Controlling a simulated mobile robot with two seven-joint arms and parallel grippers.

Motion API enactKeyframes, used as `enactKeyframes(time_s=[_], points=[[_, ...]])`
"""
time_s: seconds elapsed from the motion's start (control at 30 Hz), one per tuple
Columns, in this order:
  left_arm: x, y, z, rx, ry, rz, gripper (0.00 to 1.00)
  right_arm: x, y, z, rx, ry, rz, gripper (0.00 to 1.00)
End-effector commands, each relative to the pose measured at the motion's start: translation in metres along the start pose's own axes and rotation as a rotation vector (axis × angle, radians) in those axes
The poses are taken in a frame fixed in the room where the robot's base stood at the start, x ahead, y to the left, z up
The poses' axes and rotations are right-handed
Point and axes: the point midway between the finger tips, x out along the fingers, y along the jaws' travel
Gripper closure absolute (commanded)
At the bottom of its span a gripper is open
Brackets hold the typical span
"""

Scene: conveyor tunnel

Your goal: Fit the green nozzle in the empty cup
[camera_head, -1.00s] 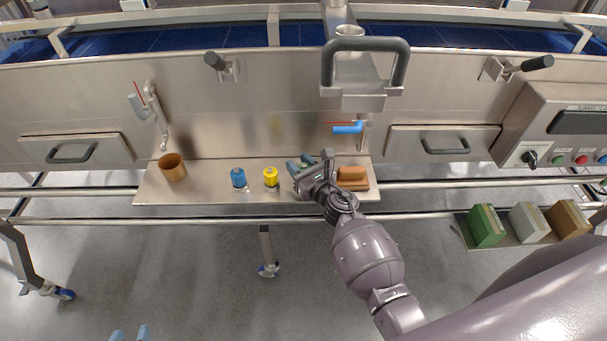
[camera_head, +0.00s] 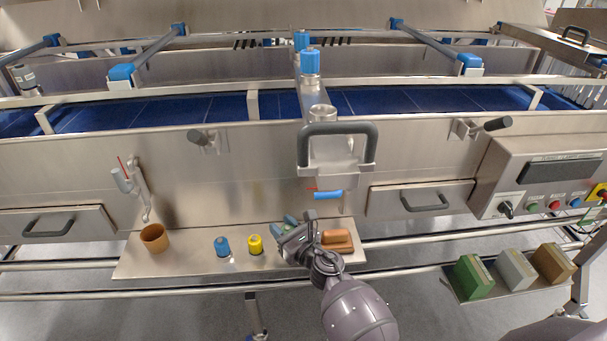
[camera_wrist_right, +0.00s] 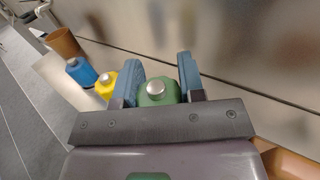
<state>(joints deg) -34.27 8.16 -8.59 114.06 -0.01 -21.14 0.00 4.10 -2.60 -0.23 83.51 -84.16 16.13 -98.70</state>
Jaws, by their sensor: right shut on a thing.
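The green nozzle (camera_wrist_right: 158,91), with a silver tip, sits between the two blue fingers of my right gripper (camera_wrist_right: 160,80) in the right wrist view. In the head view my right gripper (camera_head: 288,227) is low over the steel shelf, between the yellow nozzle and the brown brush; it mostly hides the green nozzle. An open metal cup (camera_head: 323,112) stands empty on the bracket above the grey handle. Behind it, blue nozzles (camera_head: 310,62) stand in line on the same arm. My left gripper is out of view.
On the shelf (camera_head: 190,262) are an orange-brown pot (camera_head: 154,238), a blue nozzle (camera_head: 222,246), a yellow nozzle (camera_head: 255,244) and a brown brush (camera_head: 337,240). A grey handle (camera_head: 337,145) and a blue lever (camera_head: 327,195) stick out above the shelf.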

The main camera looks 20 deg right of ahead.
Motion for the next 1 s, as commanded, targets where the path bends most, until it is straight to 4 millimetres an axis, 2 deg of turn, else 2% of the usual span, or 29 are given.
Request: enactKeyframes(time_s=[0.63, 1.0], points=[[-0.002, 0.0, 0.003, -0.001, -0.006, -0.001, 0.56, 0.0, -0.001, 0.001, -0.001, 0.0, -0.002, 1.0], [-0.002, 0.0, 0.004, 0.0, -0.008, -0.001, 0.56, -0.001, -0.011, 0.019, -0.008, -0.001, -0.045, 1.0]])
